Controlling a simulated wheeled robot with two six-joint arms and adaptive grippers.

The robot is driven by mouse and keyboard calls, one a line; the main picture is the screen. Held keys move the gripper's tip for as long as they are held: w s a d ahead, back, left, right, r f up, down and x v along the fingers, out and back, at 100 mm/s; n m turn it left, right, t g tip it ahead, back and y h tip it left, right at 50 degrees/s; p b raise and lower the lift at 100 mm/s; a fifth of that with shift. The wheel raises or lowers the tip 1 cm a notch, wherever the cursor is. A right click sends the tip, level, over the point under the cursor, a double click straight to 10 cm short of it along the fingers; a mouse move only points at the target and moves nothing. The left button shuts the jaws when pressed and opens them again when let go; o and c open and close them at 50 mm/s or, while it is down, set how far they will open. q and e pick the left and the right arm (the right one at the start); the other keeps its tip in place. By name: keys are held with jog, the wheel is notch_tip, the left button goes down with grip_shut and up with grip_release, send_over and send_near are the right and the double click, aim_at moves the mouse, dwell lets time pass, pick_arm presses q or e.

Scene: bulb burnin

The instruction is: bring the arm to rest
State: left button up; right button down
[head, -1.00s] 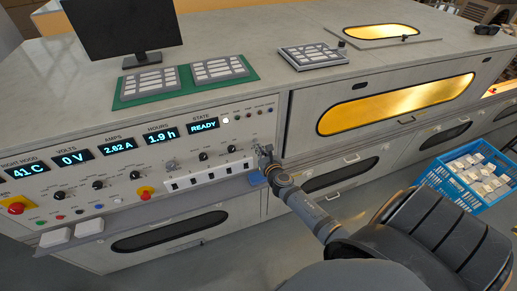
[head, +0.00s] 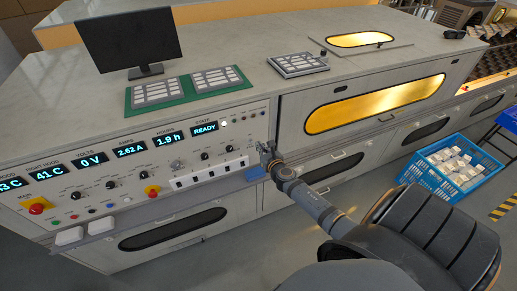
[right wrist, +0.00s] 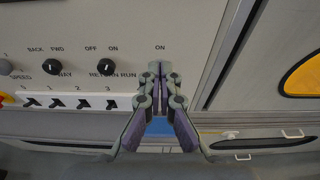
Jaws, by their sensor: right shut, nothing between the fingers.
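My right gripper (head: 266,150) is in front of the control panel (head: 120,185), near the right end of its row of switches. In the right wrist view my right gripper (right wrist: 160,72) has its fingertips together, with nothing between them, just below an "ON" label. The fingers hide the part of the panel behind them. My right arm (head: 310,200) reaches up from the lower right in the head view. My left gripper is not in view.
A long bench carries a monitor (head: 130,40), two keypad trays on a green mat (head: 190,98) and another keypad (head: 297,65). Yellow-lit windows (head: 375,104) are to the right. A blue crate (head: 455,192) with white boxes stands on the floor at right.

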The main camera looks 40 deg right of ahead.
jog(key=s+a+f+m+g+b, duration=0.1)
jog(key=s+f+m+g+b, duration=0.15)
jog(key=s+f+m, duration=0.65)
jog(key=s+a+f+m+g+b, duration=0.1)
jog(key=s+f+m+g, duration=0.3)
jog(key=f, duration=0.9)
jog(key=s+a+f+m+g+b, duration=0.1)
jog(key=s+f+m, duration=0.4)
jog(key=s+f, duration=0.45)
pick_arm(q)
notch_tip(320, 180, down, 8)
jog(key=b, duration=0.3)
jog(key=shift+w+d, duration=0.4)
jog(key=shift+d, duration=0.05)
pick_arm(e)
jog(key=s+a+f+m+g+y, duration=0.1)
jog(key=s+a+f+m+g, duration=0.1)
jog(key=s+f+m, duration=0.3)
jog(key=s+a+f+m+g, duration=0.2)
jog(key=s+a+f+m, duration=0.2)
jog(key=s, duration=0.8)
jog(key=s+a+f+m+g+y, duration=0.1)
jog(key=s+a+f+m+g, duration=0.1)
jog(key=s+f+m, duration=0.4)
jog(key=shift+s+a+f+y, duration=0.3)
jog(key=shift+s+a+f, duration=0.55)
jog(key=shift+s, duration=0.4)
